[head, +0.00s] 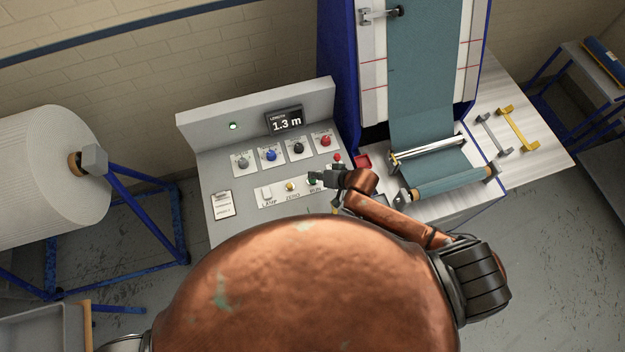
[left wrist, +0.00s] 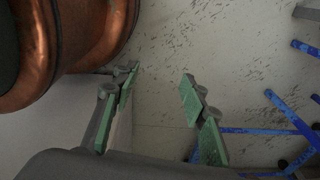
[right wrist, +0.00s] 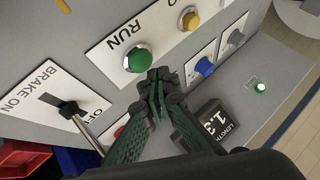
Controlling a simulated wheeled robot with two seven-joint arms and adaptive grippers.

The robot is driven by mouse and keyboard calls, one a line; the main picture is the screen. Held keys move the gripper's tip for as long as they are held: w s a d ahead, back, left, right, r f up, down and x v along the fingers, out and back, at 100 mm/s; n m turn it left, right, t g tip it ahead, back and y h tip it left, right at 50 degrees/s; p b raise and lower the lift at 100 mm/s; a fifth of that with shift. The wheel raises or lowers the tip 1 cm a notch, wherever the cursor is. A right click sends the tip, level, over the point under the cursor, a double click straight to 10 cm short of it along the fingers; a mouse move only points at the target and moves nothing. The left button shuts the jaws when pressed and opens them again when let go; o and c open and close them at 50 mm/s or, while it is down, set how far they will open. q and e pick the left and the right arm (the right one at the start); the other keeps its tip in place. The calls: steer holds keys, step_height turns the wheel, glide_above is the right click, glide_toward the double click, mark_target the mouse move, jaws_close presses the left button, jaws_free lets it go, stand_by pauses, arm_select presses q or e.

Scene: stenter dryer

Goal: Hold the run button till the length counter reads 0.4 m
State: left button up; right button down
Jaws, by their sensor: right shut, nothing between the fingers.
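The green RUN button (right wrist: 138,60) sits on a white plate in the right wrist view. In the head view the button (head: 312,181) is partly hidden by my right gripper (head: 316,177). The fingertips of my right gripper (right wrist: 157,76) are shut, empty and close beside the button; I cannot tell whether they touch it. The length counter (head: 286,121) reads 1.3 m in the head view. It also shows, turned round, in the right wrist view (right wrist: 212,125). My left gripper (left wrist: 158,92) is open and empty above the floor in the left wrist view.
The brake lever (right wrist: 80,125) and yellow ZERO button (right wrist: 190,20) flank the RUN button. Several coloured knobs, including a blue one (head: 270,155), stand behind. A teal fabric web (head: 425,70) runs at the right. A green lamp (head: 233,126) is lit beside the counter.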

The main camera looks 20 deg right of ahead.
mark_target(312, 180)
stand_by(0.4)
steer(key=shift+f, duration=0.1)
stand_by(0.9)
steer(key=shift+f, duration=0.3)
steer(key=shift+f, duration=0.65)
stand_by(5.7)
